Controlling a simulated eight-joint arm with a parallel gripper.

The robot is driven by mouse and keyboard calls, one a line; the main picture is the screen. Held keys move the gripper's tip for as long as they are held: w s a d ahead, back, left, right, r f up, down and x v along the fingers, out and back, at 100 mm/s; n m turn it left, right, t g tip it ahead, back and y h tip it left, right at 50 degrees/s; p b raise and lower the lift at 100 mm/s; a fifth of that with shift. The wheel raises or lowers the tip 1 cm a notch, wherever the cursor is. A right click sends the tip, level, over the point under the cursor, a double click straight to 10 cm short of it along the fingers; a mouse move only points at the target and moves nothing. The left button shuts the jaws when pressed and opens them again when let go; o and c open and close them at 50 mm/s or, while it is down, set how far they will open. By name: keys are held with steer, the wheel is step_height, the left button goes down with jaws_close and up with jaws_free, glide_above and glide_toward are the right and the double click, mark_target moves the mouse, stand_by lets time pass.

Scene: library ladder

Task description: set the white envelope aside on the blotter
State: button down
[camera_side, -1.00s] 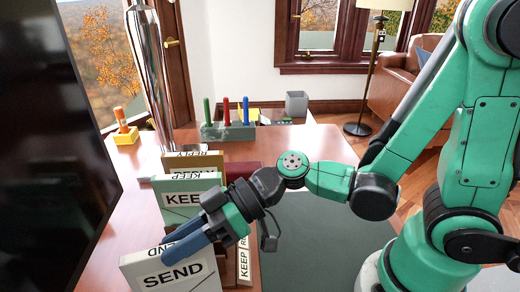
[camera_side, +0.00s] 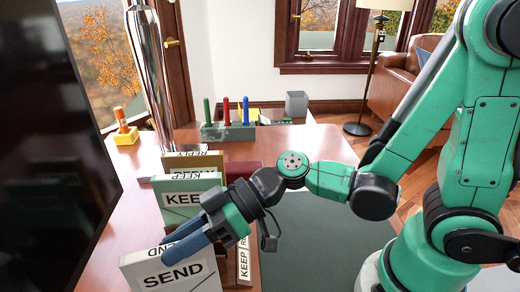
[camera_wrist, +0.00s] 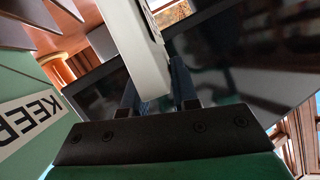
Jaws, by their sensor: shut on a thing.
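The white envelope (camera_side: 172,274), a thick block marked SEND, stands upright at the near left of the desk in the side view. My gripper (camera_side: 184,243) has its blue fingers at the top of it, shut on it. In the wrist view the white envelope (camera_wrist: 140,48) runs up between the two fingers of my gripper (camera_wrist: 157,92). The dark green blotter (camera_side: 322,240) lies flat on the desk, to the right of the gripper. The envelope's lower end is cut off by the side picture's edge.
Another KEEP block (camera_side: 244,262) is beside the blotter. A dark screen (camera_side: 55,150) rises at left. The visible blotter surface is clear.

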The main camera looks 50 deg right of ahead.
steer(key=shift+r, duration=0.15)
step_height(320, 180, up, 19)
steer(key=w+d+f+m+t+h, duration=0.3)
steer(key=w+d+m+t+h, duration=0.5)
steer(key=w+d+m+h, duration=0.5)
steer(key=w+d, duration=0.5)
steer(key=d, duration=0.1)
steer(key=shift+w+d+m+t, duration=0.3)
steer(key=shift+d+t, duration=0.1)
steer(key=shift+a, duration=0.15)
